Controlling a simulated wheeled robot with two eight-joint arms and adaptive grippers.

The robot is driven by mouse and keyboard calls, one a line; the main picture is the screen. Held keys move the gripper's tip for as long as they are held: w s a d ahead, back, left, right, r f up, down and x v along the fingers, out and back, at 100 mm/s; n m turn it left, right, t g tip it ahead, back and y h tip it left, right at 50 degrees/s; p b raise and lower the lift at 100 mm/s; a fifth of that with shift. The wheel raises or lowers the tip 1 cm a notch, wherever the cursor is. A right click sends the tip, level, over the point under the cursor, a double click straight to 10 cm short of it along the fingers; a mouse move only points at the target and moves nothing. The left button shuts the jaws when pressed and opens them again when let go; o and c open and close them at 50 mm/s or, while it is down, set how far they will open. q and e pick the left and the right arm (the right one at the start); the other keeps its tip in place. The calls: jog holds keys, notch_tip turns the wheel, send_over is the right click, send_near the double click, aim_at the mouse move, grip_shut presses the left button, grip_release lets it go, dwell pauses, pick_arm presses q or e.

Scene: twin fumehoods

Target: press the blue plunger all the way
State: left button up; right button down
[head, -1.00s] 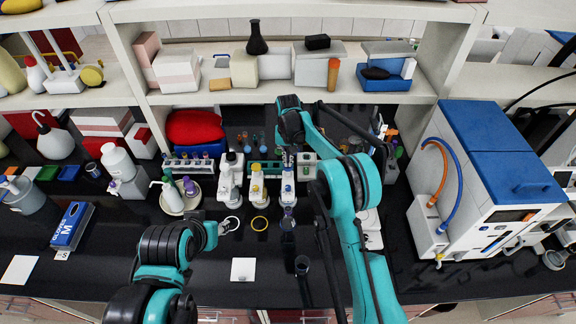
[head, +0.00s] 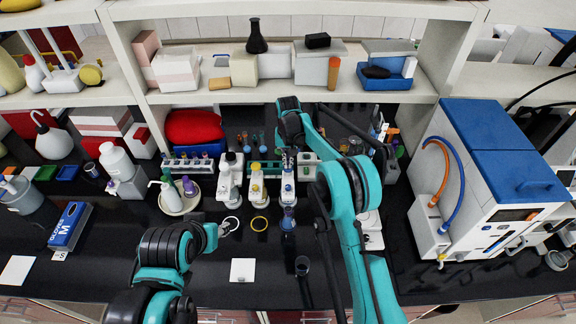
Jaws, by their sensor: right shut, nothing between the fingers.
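The blue plunger is at the top of the blue-marked dispenser, largely hidden by my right gripper (head: 289,158). That gripper points down over the dispenser's top and is shut and empty. I cannot tell whether it touches the plunger. A small vessel (head: 288,222) stands in front of this dispenser. My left gripper (head: 227,227) is low by a white ring (head: 232,224); its fingers are too small to read.
A yellow ring (head: 260,224) and a white square (head: 243,270) lie on the dark bench. A dark cup (head: 302,265) stands near the front. Tube racks (head: 190,165) are behind. A large blue-and-white machine (head: 490,190) stands at the right.

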jog(key=shift+f+b, duration=0.6)
jog(key=shift+r+p, duration=0.7)
jog(key=shift+r, duration=0.8)
